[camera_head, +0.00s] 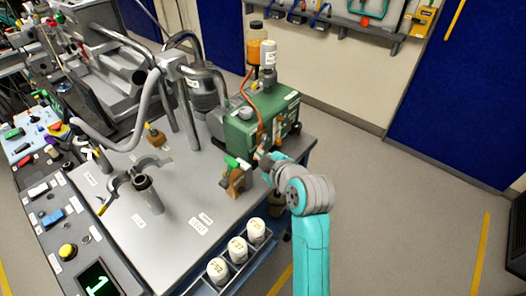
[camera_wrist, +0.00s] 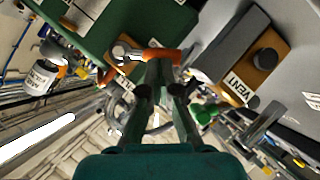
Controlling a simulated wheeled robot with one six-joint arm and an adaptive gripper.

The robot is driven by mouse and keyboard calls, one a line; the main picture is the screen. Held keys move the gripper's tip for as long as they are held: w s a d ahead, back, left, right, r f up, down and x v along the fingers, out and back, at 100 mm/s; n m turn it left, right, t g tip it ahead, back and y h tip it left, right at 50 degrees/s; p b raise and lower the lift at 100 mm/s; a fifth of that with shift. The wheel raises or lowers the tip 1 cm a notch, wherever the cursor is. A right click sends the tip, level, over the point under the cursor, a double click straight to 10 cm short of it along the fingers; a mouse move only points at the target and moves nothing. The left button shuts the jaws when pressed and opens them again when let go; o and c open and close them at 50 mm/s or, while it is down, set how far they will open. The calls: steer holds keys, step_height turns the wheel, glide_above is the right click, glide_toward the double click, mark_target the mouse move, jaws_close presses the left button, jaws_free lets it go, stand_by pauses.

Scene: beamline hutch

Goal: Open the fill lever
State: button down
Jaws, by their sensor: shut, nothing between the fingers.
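My gripper (camera_wrist: 159,66) is shut and empty, with its fingertips together. In the wrist view an orange curved piece (camera_wrist: 168,54) with a metal end (camera_wrist: 124,51) lies right at the fingertips; I cannot tell whether they touch. A partly hidden white label (camera_wrist: 125,86) beside it is not readable, so I cannot be sure this is the fill lever. In the head view my gripper (camera_head: 264,152) is at the near side of the green box (camera_head: 258,125), by the orange tube (camera_head: 256,112). A green handle (camera_head: 233,162) on a brown block (camera_head: 236,181) stands just left of it.
A brown block labelled VENT (camera_wrist: 237,88) is right of the fingers in the wrist view, with a green handle (camera_wrist: 205,116) below it. White-capped containers (camera_head: 237,248) stand in a rack at the bench's front edge. The floor (camera_head: 400,220) at right is clear.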

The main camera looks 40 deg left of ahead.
steer(key=f+n+t, duration=0.1)
steer(key=n+t, duration=0.1)
steer(key=w+f+n+t+y, duration=0.1)
steer(key=f+n, duration=0.1)
steer(key=shift+w+f+n+t, duration=0.1)
steer(key=shift+w+n+t, duration=0.1)
steer(key=shift+n+t, duration=0.15)
steer(key=shift+w+f, duration=0.3)
steer(key=shift+w, duration=0.1)
steer(key=shift+w+f, duration=0.1)
steer(key=shift+f, duration=0.05)
stand_by(0.4)
